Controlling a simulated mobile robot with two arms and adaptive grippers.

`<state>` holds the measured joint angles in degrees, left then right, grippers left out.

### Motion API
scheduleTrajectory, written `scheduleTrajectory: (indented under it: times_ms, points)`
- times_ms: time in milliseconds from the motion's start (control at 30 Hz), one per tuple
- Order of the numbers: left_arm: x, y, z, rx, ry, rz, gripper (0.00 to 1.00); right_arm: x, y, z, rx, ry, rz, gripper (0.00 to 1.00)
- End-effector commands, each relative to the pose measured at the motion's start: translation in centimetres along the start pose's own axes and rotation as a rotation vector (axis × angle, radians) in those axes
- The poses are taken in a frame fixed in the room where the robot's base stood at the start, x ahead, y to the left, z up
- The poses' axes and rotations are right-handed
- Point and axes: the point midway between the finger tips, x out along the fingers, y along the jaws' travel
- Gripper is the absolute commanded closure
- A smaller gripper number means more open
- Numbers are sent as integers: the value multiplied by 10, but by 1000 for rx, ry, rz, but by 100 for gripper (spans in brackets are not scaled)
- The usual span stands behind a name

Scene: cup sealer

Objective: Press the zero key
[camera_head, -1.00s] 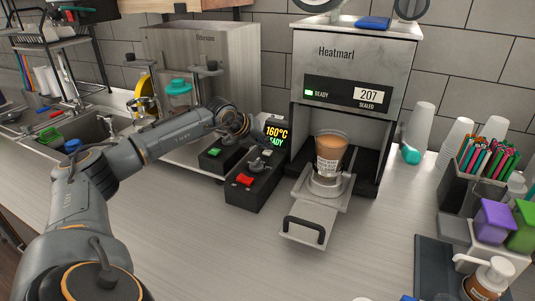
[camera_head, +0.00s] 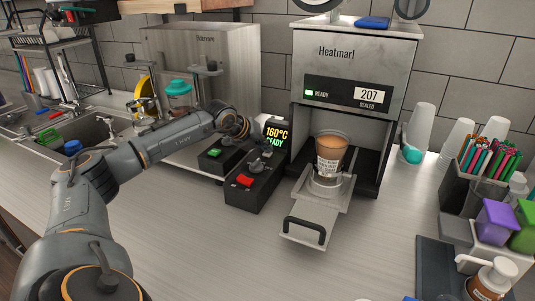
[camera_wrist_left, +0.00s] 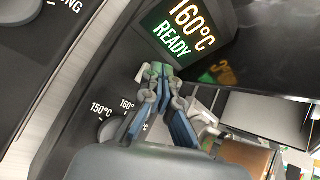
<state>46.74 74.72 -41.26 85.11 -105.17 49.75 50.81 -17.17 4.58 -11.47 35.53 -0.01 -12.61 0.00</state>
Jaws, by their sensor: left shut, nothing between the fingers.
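The black control box (camera_head: 255,180) stands on the counter left of the cup sealer, with a red button (camera_head: 244,180) on its near end. Its lit display (camera_head: 277,134) reads 160°C READY and also shows in the left wrist view (camera_wrist_left: 180,30). My left gripper (camera_wrist_left: 157,72) is shut and empty. In the wrist view its fingertips are just below the display, over the black panel. A round knob (camera_wrist_left: 110,130) by the 150°C and 160° labels is partly hidden behind the fingers. I cannot make out a key marked zero. My right gripper is not in view.
The cup sealer (camera_head: 345,60) shows READY and 207 SEALED. A filled cup (camera_head: 331,150) sits in its pulled-out drawer (camera_head: 308,222). A box with a green button (camera_head: 214,152) is left of the control box.

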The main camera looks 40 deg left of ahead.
Motion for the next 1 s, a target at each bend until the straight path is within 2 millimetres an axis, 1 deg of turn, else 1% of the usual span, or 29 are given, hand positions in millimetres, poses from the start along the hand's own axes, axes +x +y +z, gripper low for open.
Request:
scheduleTrajectory:
  times_ms: [200,500,833,1000]
  points:
    - [3,2,-3,0,2,1,100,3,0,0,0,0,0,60]
    - [2,2,-3,0,3,2,100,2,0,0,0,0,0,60]
    - [-8,-7,6,0,2,1,100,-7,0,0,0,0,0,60]
    - [-10,-8,7,0,2,1,100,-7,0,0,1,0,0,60]
